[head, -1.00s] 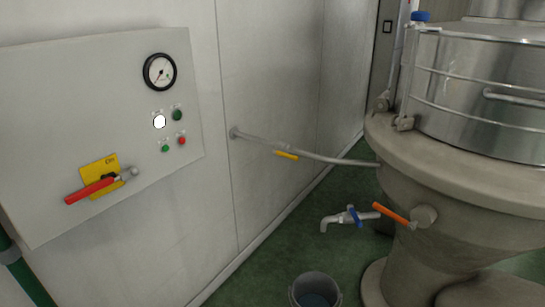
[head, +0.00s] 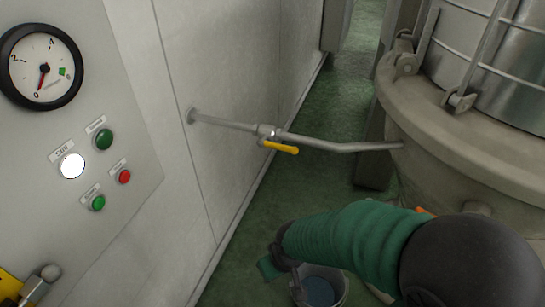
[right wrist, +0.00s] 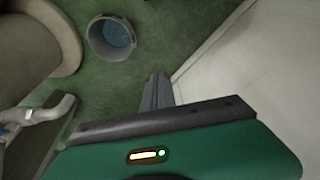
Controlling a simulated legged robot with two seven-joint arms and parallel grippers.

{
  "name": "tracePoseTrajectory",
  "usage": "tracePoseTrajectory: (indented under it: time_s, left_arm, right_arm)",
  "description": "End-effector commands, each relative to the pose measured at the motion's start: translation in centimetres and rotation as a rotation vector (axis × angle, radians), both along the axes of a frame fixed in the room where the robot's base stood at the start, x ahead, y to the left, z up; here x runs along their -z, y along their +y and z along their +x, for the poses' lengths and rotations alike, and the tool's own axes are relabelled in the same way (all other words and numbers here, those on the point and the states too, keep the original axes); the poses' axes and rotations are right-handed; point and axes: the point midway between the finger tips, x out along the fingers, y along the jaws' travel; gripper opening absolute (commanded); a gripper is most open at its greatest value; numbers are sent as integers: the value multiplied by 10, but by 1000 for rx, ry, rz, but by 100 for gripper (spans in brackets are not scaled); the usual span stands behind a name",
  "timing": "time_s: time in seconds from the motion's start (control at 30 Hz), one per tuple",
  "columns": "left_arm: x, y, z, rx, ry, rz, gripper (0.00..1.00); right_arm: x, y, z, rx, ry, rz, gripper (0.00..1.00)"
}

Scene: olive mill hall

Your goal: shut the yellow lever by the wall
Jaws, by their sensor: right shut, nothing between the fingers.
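The yellow lever (head: 280,148) sits on a valve in a thin grey pipe (head: 340,147) that runs from the wall to the large vat. The lever points right and slightly down, at a small angle to the pipe. My right arm comes in from the lower right in the head view. Its green hand (head: 270,268) is below the lever and apart from it, over the floor. In the right wrist view my right gripper's fingers (right wrist: 157,90) are together and empty. The lever does not show there. My left gripper is not in view.
A wall panel with a gauge (head: 41,67) and buttons is at the left. The vat (head: 470,140) fills the right. A bucket (head: 322,288) stands on the green floor, partly behind my arm. It also shows in the right wrist view (right wrist: 112,38), with a metal tap (right wrist: 45,112) at the left.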

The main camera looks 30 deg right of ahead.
Motion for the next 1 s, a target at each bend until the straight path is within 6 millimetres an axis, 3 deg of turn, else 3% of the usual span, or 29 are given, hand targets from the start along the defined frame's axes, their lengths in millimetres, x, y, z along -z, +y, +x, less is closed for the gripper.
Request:
tracePoseTrajectory:
  time_s: [0.1,0.17,0.27,0.33,0.4,0.5,0.6,0.7,0.73,0.83,0.9,1.0]
  left_arm:
    - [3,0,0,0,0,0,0]
    - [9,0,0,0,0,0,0]
    - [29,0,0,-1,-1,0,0]
    - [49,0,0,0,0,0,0]
    - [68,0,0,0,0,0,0]
    - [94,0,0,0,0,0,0]
    - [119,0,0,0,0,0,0]
    - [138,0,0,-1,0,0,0]
    - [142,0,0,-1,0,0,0]
    - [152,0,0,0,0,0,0]
    - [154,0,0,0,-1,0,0]
    - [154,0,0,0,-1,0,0]
  right_arm:
    - [2,2,4,22,-16,9,0]
    - [8,7,18,93,-62,39,0]
    - [20,24,67,367,-228,176,0]
    - [23,36,114,663,-396,359,0]
    - [18,39,160,998,-571,613,0]
    - [1,27,203,1437,-799,1053,0]
    - [-18,0,214,1763,-1000,1571,0]
    - [-33,-27,198,1890,-1162,2095,0]
    - [-37,-33,190,-1862,1182,-2204,0]
    - [-48,-46,166,-1512,1070,-2179,0]
    - [-54,-49,154,-1368,1026,-2172,0]
    - [-60,-51,146,-1284,1003,-2171,0]
